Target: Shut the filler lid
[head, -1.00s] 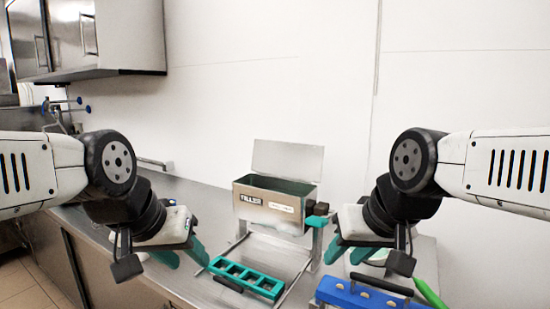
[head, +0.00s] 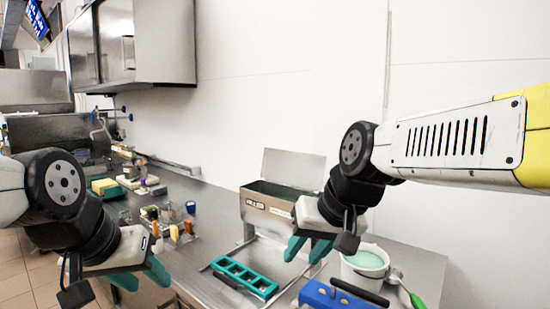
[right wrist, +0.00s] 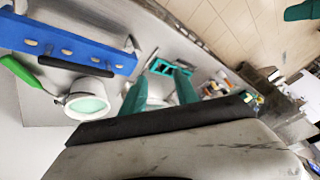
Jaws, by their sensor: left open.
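The filler (head: 265,207) is a metal box on the counter against the wall. Its flat lid (head: 293,168) stands raised upright at the back, and the dark inside of the box shows. My right gripper (head: 308,250) is in front of the filler's right side and hides part of it; its teal fingers are apart and empty. The same fingers show in the right wrist view (right wrist: 160,92). My left gripper (head: 143,276) is open and empty at the left, over the counter's front edge, well away from the filler.
A teal mould (head: 245,278) lies in front of the filler. A blue mould (head: 340,297) with a dark handle is at the front right. Several small items crowd the counter at left.

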